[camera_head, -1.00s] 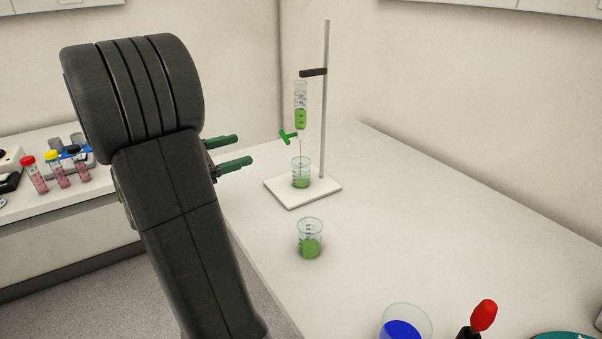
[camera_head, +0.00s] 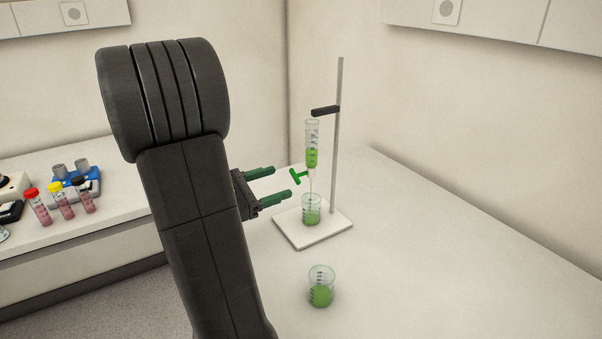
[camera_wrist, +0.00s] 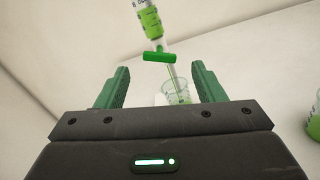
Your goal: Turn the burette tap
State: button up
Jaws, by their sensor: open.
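The burette (camera_head: 312,145) holds green liquid and hangs upright from a clamp on a metal stand (camera_head: 338,150). Its green tap (camera_head: 298,177) sticks out to the left at its lower end. A beaker (camera_head: 311,210) with green liquid stands under the burette tip on the white stand base (camera_head: 318,236). My gripper (camera_head: 276,183) is open and empty, left of the tap and apart from it. In the wrist view the tap (camera_wrist: 159,57) lies ahead of and between the open fingers (camera_wrist: 158,85), its handle running crosswise. The burette (camera_wrist: 148,18) rises behind it.
A second beaker (camera_head: 321,287) with green liquid stands on the bench in front of the stand. Capped sample tubes (camera_head: 62,201) and a blue rack (camera_head: 76,179) are on the left bench. The bench right of the stand is clear.

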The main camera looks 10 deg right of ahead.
aim_at(293, 177)
jog(key=shift+p+x, duration=0.35)
jog(key=shift+x, duration=3.6)
